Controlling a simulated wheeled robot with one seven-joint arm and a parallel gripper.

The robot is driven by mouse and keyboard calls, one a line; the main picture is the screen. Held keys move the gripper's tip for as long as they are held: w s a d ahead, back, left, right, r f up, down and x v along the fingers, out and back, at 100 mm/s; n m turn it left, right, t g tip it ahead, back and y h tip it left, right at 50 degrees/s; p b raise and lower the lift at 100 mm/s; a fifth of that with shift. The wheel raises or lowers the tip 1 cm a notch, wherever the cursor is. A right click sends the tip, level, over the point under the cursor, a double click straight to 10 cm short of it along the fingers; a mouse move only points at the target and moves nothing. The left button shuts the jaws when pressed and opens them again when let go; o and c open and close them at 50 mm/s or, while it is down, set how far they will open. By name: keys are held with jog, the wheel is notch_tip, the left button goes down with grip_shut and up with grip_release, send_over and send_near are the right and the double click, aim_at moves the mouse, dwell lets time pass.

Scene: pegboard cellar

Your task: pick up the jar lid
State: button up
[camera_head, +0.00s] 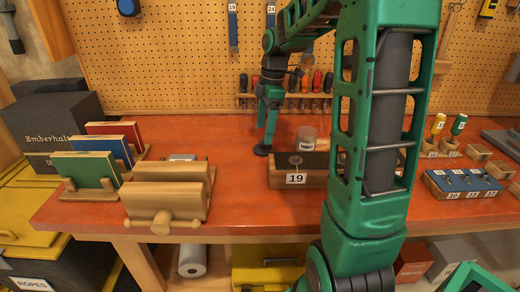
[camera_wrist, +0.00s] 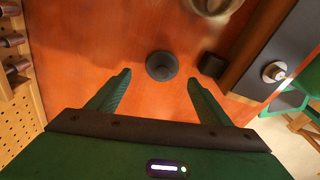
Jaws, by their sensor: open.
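A dark round disc, which looks like the jar lid (camera_head: 261,150), lies flat on the orange bench top. In the wrist view the lid (camera_wrist: 162,66) shows ahead of my gripper, between the lines of its two fingers. My gripper (camera_head: 267,138) points down above the lid. In the wrist view my gripper (camera_wrist: 158,78) is open, its green fingers spread wide with nothing between them. The height gap to the lid is hard to judge. A labelled jar (camera_head: 306,138) stands right of the lid.
A wooden box marked 19 (camera_head: 297,180) sits just right of the lid and in front of the jar. A wooden vise (camera_head: 165,195) and upright coloured boards (camera_head: 95,168) stand left. Tool racks (camera_head: 465,182) stand right. The bench between vise and lid is clear.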

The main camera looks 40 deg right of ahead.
aim_at(263, 146)
jog(key=shift+a+f, duration=0.15)
jog(key=shift+f, duration=1.25)
jog(key=shift+a+f, duration=0.1)
jog(key=shift+f, duration=1.25)
jog(key=shift+s, duration=0.1)
jog(key=c, duration=1.1)
